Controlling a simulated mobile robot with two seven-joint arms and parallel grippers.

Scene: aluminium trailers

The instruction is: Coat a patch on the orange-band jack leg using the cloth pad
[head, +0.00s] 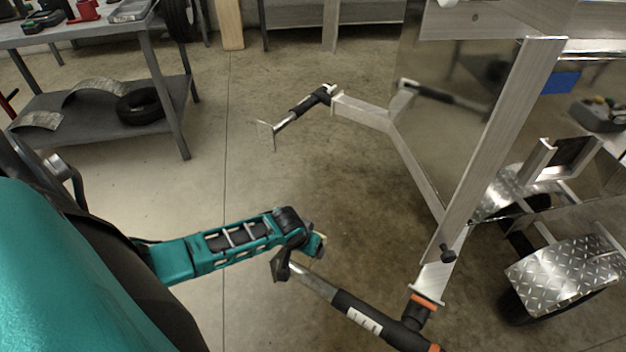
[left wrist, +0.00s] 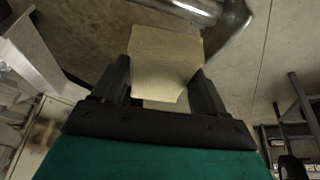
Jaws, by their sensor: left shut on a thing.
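The orange-band jack leg (head: 358,314) lies slanted at the bottom of the head view. It has a bare silver tube (head: 313,282), a black body with a white label and orange bands (head: 424,301) near the trailer. My left gripper (head: 316,243) is just above the tube's foot end, partly hidden by its own wrist. In the left wrist view, its two fingers (left wrist: 163,88) are shut on the beige cloth pad (left wrist: 166,60). A shiny metal tube (left wrist: 232,22) is just beyond the pad's far edge; I cannot tell whether they touch. My right gripper is not in view.
A second jack leg (head: 305,105) sticks out from the trailer frame (head: 362,111) farther back. A grey workbench (head: 150,62) with a tire (head: 140,106) on its shelf stands at left. A diamond-plate fender (head: 566,274) is at right. Open concrete floor lies between.

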